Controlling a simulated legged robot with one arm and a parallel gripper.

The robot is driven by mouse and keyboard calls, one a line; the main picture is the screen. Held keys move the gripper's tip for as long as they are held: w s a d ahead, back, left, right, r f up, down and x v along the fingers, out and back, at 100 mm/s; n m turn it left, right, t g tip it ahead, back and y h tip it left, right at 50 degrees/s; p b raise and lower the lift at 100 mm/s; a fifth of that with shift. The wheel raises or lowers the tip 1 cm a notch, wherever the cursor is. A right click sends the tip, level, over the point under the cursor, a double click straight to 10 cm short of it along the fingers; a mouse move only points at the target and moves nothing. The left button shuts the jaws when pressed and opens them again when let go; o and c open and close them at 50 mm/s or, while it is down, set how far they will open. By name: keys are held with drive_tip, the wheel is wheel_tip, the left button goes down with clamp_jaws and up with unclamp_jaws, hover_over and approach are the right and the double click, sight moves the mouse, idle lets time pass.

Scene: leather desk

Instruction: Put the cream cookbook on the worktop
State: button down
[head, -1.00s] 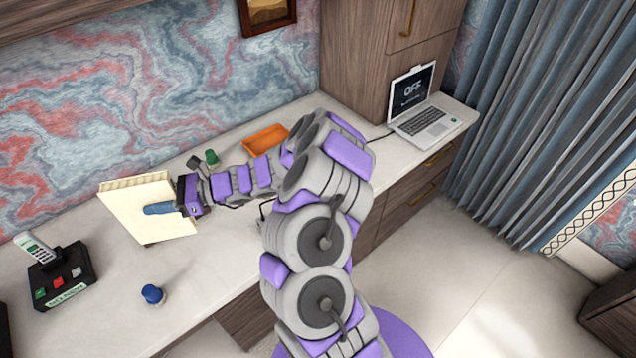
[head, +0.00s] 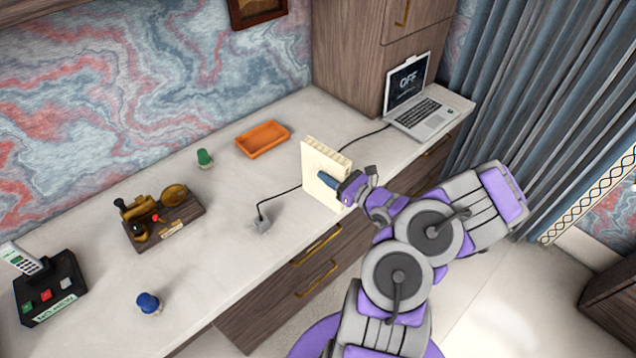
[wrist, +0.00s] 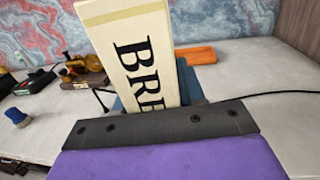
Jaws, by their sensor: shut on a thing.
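The cream cookbook (head: 322,172) is upright in my gripper (head: 338,184), over the front part of the pale worktop (head: 225,215). Whether its lower edge touches the surface I cannot tell. In the wrist view the cookbook (wrist: 133,60) shows black letters "BRE" and leans slightly. My gripper (wrist: 160,105) is shut on it, with a blue finger visible behind the book.
An orange tray (head: 263,139) and a green-topped stamp (head: 204,158) lie behind. A laptop (head: 418,100) stands at right, its cable crossing the worktop.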

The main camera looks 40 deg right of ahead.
drive_tip(key=s+d+f+m+h, duration=0.1)
drive_tip(key=s+d+f+h, duration=0.15)
drive_tip(key=d, duration=0.25)
drive_tip(key=w+d+f+b, duration=0.1)
drive_tip(key=w+f+b, duration=0.1)
drive_tip(key=w, duration=0.5)
drive_tip(key=w+d+f+b, duration=0.1)
drive_tip(key=w+f+b, duration=0.1)
drive_tip(key=w, duration=0.6)
drive_tip(key=shift+d+f+b, duration=0.25)
drive_tip(key=shift+d+b, duration=0.15)
drive_tip(key=shift+b, duration=0.15)
drive_tip(key=c, duration=1.1)
unclamp_jaws()
drive_tip(key=o, duration=0.4)
drive_tip(key=shift+a, duration=0.25)
